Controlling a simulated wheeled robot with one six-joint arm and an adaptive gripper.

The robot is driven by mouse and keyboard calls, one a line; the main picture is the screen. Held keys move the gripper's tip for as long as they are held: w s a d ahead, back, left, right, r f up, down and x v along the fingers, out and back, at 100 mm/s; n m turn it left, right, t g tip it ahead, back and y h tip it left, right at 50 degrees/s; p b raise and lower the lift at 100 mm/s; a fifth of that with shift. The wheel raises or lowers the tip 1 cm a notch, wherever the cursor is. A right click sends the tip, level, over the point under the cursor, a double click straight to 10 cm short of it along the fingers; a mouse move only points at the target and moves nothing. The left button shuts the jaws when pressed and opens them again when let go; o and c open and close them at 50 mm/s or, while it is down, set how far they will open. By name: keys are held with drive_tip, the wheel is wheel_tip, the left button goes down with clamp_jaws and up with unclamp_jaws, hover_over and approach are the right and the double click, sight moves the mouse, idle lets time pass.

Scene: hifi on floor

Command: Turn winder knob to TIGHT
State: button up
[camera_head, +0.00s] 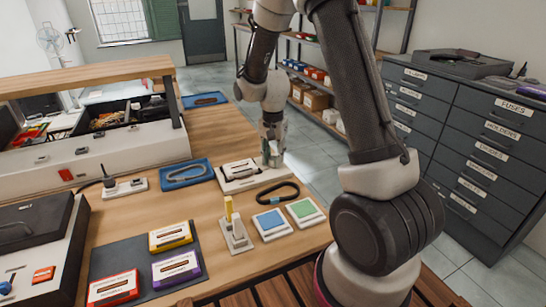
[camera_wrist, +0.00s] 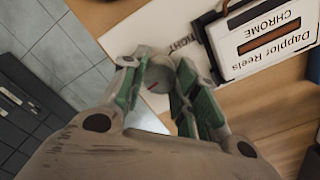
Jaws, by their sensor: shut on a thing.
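The winder knob (camera_wrist: 158,76) is a grey round knob with a red mark, on a white winder board (camera_wrist: 128,38) in the wrist view. The word TIGHT is printed on the board beside it. In the head view the winder board (camera_head: 230,187) lies on the wooden table with a white cassette (camera_head: 239,169) on it. My gripper (camera_wrist: 160,72), with green finger pads, points down at the board's right end and is shut on the knob. The gripper (camera_head: 272,157) hides the knob in the head view. The cassette (camera_wrist: 265,40) reads "Dapplor Reels CHROME" in the wrist view.
Blue trays (camera_head: 187,173) stand left of the board. A dark loop (camera_head: 278,192), a blue pad (camera_head: 271,223), a green pad (camera_head: 304,211) and a small stand with a yellow piece (camera_head: 235,232) are nearer. Boxed cassettes (camera_head: 171,236) lie on a dark mat. The table's edge is close on the right.

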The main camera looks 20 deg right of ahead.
sight(273, 158)
drive_tip(key=o, duration=1)
drive_tip(key=shift+o, duration=0.2)
drive_tip(key=shift+r, duration=0.1)
wheel_tip(273, 158, up, 12)
